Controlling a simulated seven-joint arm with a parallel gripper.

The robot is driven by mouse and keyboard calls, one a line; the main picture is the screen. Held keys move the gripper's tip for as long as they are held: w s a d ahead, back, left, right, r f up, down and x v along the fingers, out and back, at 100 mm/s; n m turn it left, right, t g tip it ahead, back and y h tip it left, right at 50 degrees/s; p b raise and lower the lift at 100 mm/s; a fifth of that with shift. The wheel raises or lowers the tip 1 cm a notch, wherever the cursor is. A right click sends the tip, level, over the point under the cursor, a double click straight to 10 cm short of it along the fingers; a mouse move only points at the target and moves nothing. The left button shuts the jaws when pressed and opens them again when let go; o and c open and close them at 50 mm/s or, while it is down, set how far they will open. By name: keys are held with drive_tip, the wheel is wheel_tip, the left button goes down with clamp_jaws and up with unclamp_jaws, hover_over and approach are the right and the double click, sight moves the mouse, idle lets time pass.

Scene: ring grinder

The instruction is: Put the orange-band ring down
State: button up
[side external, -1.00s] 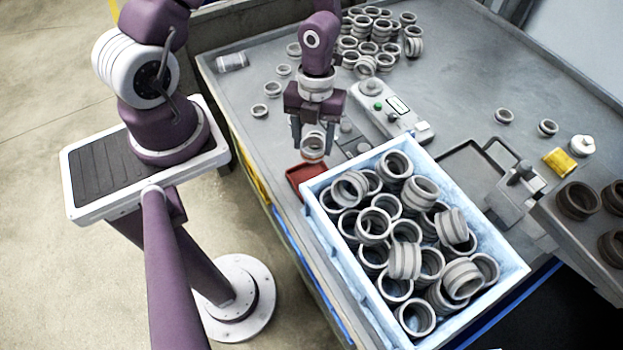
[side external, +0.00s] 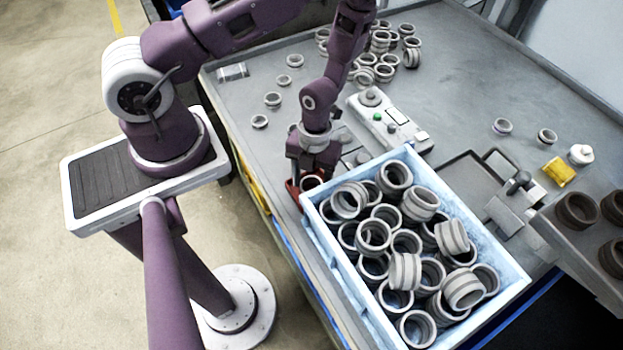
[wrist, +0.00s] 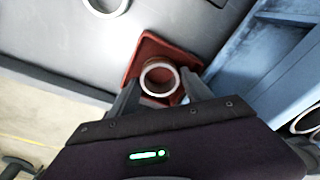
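The orange-band ring (side external: 311,182) is low at the red tray (side external: 293,188), beside the blue crate's near-left corner. My gripper (side external: 310,180) points down over the tray, its fingers on both sides of the ring. In the wrist view, the ring (wrist: 144,79) sits between my fingertips (wrist: 160,82), its round opening facing the camera, with the red tray (wrist: 150,48) behind it. The fingers appear shut on it. The orange band is not clear now, and whether the ring's underside touches the tray is hidden.
The blue crate (side external: 330,243) full of grey rings stands close at the right of the tray. A control box (side external: 392,122) with buttons lies behind. Several loose rings (side external: 273,100) lie at the back left. A fixture (side external: 510,205) and yellow block (side external: 559,172) are at right.

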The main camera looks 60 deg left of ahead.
drive_tip(key=a+r+n+t+y, duration=0.1)
drive_tip(key=a+r+n, duration=0.15)
drive_tip(key=r, duration=0.65)
drive_tip(key=w+a+r+n+y, duration=0.1)
drive_tip(key=r+n, duration=0.3)
drive_tip(key=r, duration=0.4)
drive_tip(key=a+r+n+t+y, duration=0.15)
drive_tip(key=r+n, duration=0.25)
drive_tip(key=r, duration=0.5)
drive_tip(key=s+d+r+n+t+h, duration=0.1)
drive_tip(key=s+d+r+n+t, duration=0.1)
drive_tip(key=s+r+n, duration=0.3)
drive_tip(key=s+d+r+n+t+h, duration=0.1)
drive_tip(key=s+d+r+n, duration=0.3)
drive_tip(key=r+n, duration=0.6)
drive_tip(key=s+n+t, duration=0.1)
drive_tip(key=n, duration=0.1)
drive_tip(key=shift+s+n+h, duration=0.3)
drive_tip(key=shift+n+h, duration=0.05)
